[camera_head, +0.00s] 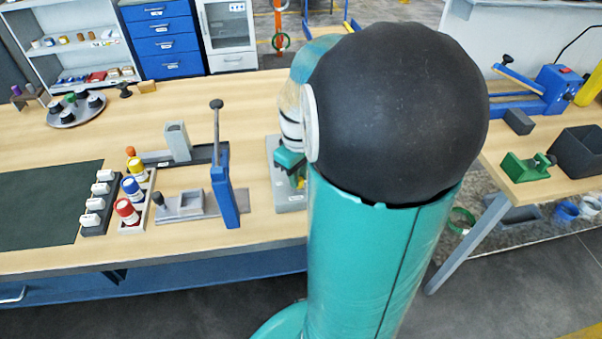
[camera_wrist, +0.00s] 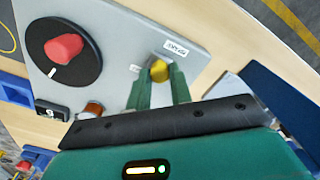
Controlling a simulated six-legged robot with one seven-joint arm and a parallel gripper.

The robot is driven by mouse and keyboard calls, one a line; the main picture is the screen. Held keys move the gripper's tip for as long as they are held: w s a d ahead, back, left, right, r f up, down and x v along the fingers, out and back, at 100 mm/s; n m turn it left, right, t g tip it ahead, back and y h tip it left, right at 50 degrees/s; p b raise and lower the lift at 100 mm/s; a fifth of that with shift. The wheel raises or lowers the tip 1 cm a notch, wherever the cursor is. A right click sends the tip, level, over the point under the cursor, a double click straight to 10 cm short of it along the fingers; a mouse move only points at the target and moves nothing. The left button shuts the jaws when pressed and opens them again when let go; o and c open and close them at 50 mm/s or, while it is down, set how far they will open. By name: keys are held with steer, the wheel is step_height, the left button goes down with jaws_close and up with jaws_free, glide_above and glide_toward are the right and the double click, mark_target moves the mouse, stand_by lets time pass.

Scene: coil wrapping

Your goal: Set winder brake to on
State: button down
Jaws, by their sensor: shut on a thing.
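A grey panel (camera_wrist: 115,20) fills the upper left of the wrist view. On it, a yellow knob (camera_wrist: 159,70) sits between the two green fingers of my gripper (camera_wrist: 161,80), which is shut on it. A small white label (camera_wrist: 176,48) lies just beyond the knob; I cannot read its text surely. Another small label beside the knob is partly hidden by a finger. Which setting the knob stands at cannot be told. In the head view the panel (camera_head: 291,203) stands on the table, with my gripper (camera_head: 297,178) over it, largely hidden by my arm.
A red knob (camera_wrist: 64,47) on a black dial and an orange-brown round part (camera_wrist: 92,110) sit left of my gripper. A blue upright lever stand (camera_head: 225,195) stands left of the panel in the head view. Bottles (camera_head: 127,210) and a fixture stand further left.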

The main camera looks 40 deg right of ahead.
mark_target(287, 190)
steer(key=shift+w+a, duration=0.45)
steer(key=shift+a, duration=0.2)
steer(key=shift+w+a, duration=0.45)
steer(key=shift+a, duration=0.15)
steer(key=c, duration=1.3)
jaws_free()
steer(key=shift+w+a, duration=0.1)
steer(key=shift+a, duration=0.05)
steer(key=shift+o, duration=0.2)
step_height(287, 190, up, 14)
steer(key=s+a+t, duration=0.2)
steer(key=s+a, duration=0.1)
steer(key=a, duration=0.6)
steer(key=s+a+m+t, duration=0.1)
steer(key=s+a+t, duration=0.2)
steer(key=a, duration=0.7)
steer(key=shift+s+a+f+t, duration=0.2)
steer(key=shift+s+t, duration=0.1)
steer(key=shift+s, duration=0.25)
